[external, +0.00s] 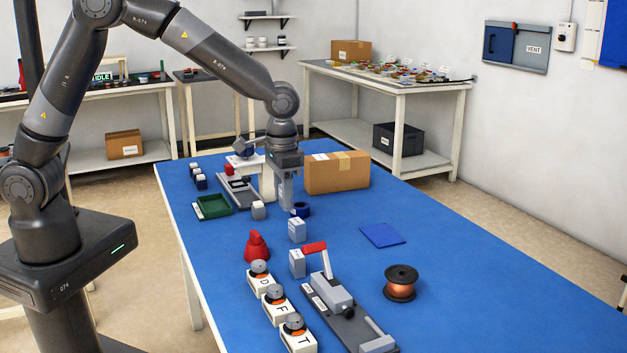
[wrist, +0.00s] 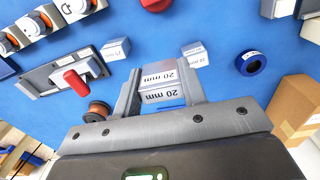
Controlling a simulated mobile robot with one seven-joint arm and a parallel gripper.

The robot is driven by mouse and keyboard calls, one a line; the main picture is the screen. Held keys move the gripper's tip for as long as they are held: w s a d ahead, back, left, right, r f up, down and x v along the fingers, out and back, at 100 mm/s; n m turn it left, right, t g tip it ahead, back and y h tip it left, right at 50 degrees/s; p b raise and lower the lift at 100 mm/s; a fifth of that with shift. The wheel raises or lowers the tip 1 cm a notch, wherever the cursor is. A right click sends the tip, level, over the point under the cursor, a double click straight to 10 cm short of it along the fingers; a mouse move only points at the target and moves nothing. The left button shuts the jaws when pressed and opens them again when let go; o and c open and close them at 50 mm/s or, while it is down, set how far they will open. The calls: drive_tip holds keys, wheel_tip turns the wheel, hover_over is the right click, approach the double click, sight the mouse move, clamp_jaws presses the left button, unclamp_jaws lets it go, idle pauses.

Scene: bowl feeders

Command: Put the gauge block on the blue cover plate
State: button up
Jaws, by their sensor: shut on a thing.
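My gripper (external: 286,195) points straight down over the far-middle part of the blue table, next to the cardboard box. In the wrist view my gripper (wrist: 160,92) is shut on a pale grey gauge block (wrist: 160,82) marked "20 mm", with a finger on either side. In the external view I cannot make out the held block behind the finger. The blue cover plate (external: 382,235) lies flat and bare on the table, right of and nearer than my gripper. In the wrist view it is mostly or wholly hidden by my gripper.
Other blocks stand on the table (external: 258,211), (external: 297,230), (external: 297,263). A blue ring (external: 301,210) and cardboard box (external: 337,172) are near my gripper. A red-handled clamp (external: 335,295) and copper spool (external: 401,283) are nearer. Table around the plate is clear.

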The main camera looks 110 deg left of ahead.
drive_tip(key=w+a, duration=0.4)
drive_tip(key=w, duration=1.1)
hover_over(364, 231)
drive_tip(key=shift+n, duration=0.3)
wheel_tip(364, 231, down, 7)
drive_tip(key=shift+d+f, duration=0.1)
drive_tip(key=shift+f, duration=2.05)
drive_tip(key=shift+f, duration=0.15)
drive_tip(key=o, duration=1)
drive_tip(key=shift+o, duration=0.2)
